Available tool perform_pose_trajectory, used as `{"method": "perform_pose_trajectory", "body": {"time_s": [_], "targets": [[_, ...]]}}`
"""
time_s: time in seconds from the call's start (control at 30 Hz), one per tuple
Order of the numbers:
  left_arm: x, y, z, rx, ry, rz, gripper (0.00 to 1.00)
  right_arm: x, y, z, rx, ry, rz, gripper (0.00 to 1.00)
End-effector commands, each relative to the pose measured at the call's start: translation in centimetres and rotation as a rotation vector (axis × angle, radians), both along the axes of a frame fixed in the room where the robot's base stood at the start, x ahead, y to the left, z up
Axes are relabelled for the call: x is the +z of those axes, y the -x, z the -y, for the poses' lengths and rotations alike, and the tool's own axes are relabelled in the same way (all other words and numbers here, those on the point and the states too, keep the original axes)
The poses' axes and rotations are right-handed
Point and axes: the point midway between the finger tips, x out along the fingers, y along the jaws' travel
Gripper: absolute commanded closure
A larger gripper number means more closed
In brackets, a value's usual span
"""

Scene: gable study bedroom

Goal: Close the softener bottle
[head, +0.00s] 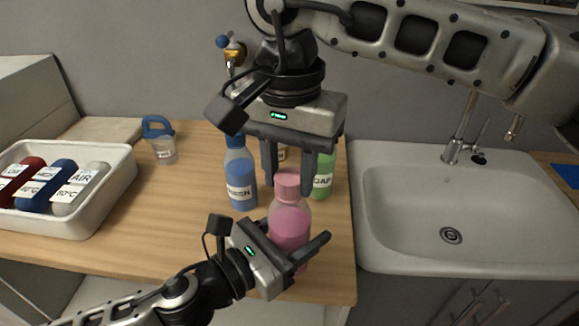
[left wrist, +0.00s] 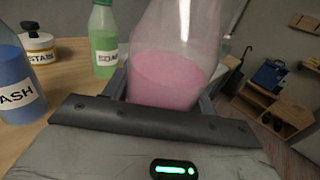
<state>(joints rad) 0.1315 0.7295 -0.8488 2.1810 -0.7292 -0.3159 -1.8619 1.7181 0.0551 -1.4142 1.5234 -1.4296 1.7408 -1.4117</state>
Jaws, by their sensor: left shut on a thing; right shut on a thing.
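The softener bottle (head: 289,226) is clear with pink liquid and stands upright near the counter's front right. It also fills the middle of the left wrist view (left wrist: 170,78). My left gripper (head: 303,246) is shut around its body from the front left. A pink cap (head: 287,181) is at the top of the bottle, in line with the neck. My right gripper (head: 289,178) points down from above and is shut on the cap. Whether the cap is threaded tight cannot be told. The bottle's label is not visible.
A blue WASH bottle (head: 240,177) and a green SOAP bottle (head: 323,175) stand close behind. A STAIN jar (left wrist: 38,44) is partly hidden. A white bin (head: 112,190) with several bottles and a blue-handled cup (head: 161,143) are left. A sink (head: 385,215) is right.

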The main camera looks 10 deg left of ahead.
Motion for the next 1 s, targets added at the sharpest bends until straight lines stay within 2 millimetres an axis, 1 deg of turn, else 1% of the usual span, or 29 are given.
{"method": "perform_pose_trajectory", "body": {"time_s": [0.03, 0.1, 0.37, 0.6, 0.7, 0.83, 0.97, 1.0], "targets": [[0.10, 0.00, 0.01, 0.000, 0.001, 0.002, 1.00, 0.05, -0.03, -0.02, -0.119, -0.001, 0.001, 0.88], [0.10, 0.00, 0.01, 0.000, 0.001, 0.002, 1.00, 0.04, -0.04, -0.05, -0.300, -0.001, 0.001, 0.88], [0.09, 0.01, 0.02, -0.001, 0.001, 0.002, 1.00, 0.00, -0.14, -0.09, -0.975, -0.002, 0.002, 0.88], [0.09, 0.01, 0.03, -0.001, 0.000, 0.003, 1.00, -0.03, -0.22, -0.08, -1.600, -0.003, 0.001, 0.88], [0.09, 0.01, 0.03, -0.001, 0.000, 0.003, 1.00, -0.03, -0.27, -0.07, -1.839, -0.005, 0.002, 0.88], [0.08, 0.03, 0.03, -0.001, 0.000, 0.003, 1.00, -0.05, -0.28, -0.05, -2.066, -0.004, 0.001, 0.88], [0.08, 0.03, 0.03, -0.001, 0.000, 0.003, 1.00, -0.06, -0.27, -0.05, -2.050, -0.004, 0.000, 0.88], [0.08, 0.03, 0.03, -0.001, 0.000, 0.003, 1.00, -0.06, -0.27, -0.05, -2.050, -0.003, 0.000, 0.62]]}}
